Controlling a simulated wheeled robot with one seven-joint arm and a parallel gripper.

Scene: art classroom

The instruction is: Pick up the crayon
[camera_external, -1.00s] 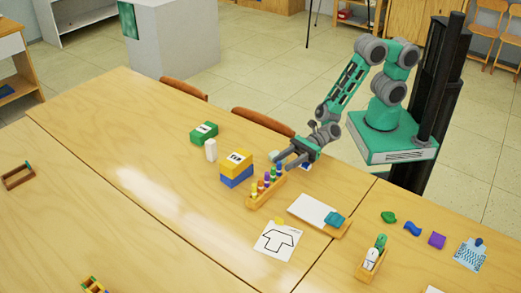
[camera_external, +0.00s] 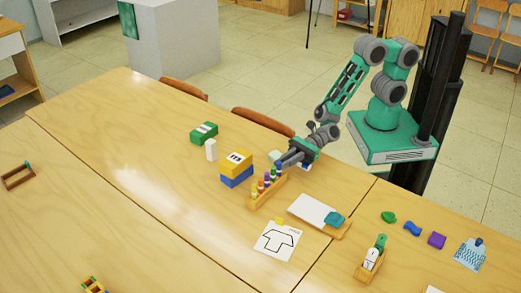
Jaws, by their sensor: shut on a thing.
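Several coloured crayons (camera_external: 267,179) stand upright in a row in a small wooden holder (camera_external: 254,205) on the table. My gripper (camera_external: 283,163) is at the far right end of this row, low beside the holder. Its fingers are shut on a crayon at that end. The fingers largely hide this crayon, so its colour is hard to tell.
A yellow box on a blue box (camera_external: 235,178) stands just left of the holder. A white block (camera_external: 211,149) and a green box (camera_external: 204,132) are farther left. A white pad on a wooden board (camera_external: 313,209) and a drawing sheet (camera_external: 267,246) lie in front and right.

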